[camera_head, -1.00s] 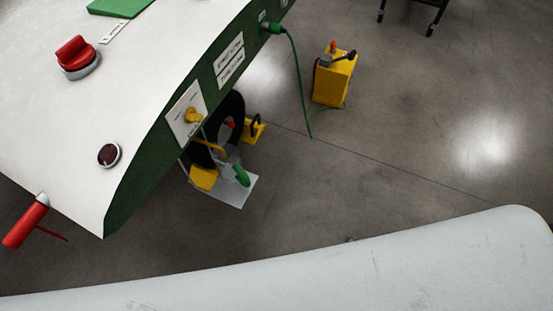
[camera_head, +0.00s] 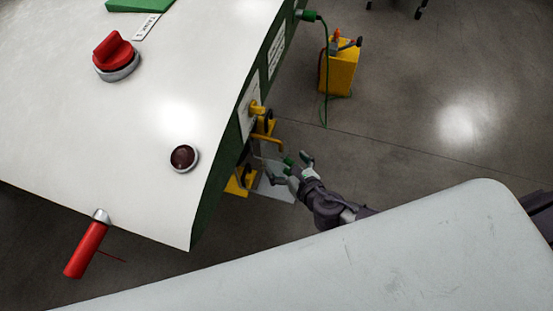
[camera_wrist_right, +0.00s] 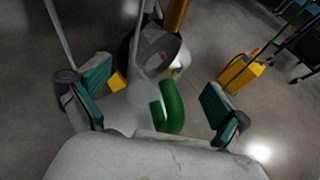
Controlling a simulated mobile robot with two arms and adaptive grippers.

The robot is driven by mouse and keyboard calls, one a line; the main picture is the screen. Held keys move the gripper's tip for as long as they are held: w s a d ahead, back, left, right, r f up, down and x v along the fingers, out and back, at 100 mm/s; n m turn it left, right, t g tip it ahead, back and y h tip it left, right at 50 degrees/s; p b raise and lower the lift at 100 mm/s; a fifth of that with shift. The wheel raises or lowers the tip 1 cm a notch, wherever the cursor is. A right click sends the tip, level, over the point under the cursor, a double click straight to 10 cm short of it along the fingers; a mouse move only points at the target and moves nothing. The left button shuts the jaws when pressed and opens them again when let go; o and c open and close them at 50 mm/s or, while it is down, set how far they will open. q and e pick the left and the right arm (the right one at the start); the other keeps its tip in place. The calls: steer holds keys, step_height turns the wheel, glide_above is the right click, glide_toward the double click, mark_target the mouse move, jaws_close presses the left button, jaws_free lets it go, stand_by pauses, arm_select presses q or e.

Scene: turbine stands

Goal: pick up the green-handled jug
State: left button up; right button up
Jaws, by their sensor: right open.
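The green handle of the jug (camera_wrist_right: 170,105) stands between the two open fingers of my right gripper (camera_wrist_right: 152,106) in the right wrist view. The handle looks close to the gripper, and I see no finger touching it. In the head view my right gripper (camera_head: 290,164) reaches in beside the turbine stand's side, and a bit of the green handle (camera_head: 289,160) shows among its fingers. My left gripper does not show.
The white-topped turbine stand (camera_head: 150,150) fills the left, with a red knob (camera_head: 115,52), a dark button (camera_head: 183,157) and a red lever (camera_head: 88,247). A yellow box (camera_head: 340,68) with a green cable stands behind on open floor.

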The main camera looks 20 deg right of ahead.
mark_target(276, 152)
steer(key=shift+w+a+f, duration=0.15)
steer(key=shift+w+f, duration=0.05)
steer(key=shift+w, duration=0.3)
steer(key=shift+w+a+f, duration=0.15)
steer(key=shift+w+f, duration=0.05)
steer(key=shift+w, duration=0.3)
steer(key=x, duration=0.4)
steer(key=shift+w+f+b, duration=0.2)
steer(key=shift+w+b, duration=0.05)
steer(key=shift+b, duration=0.1)
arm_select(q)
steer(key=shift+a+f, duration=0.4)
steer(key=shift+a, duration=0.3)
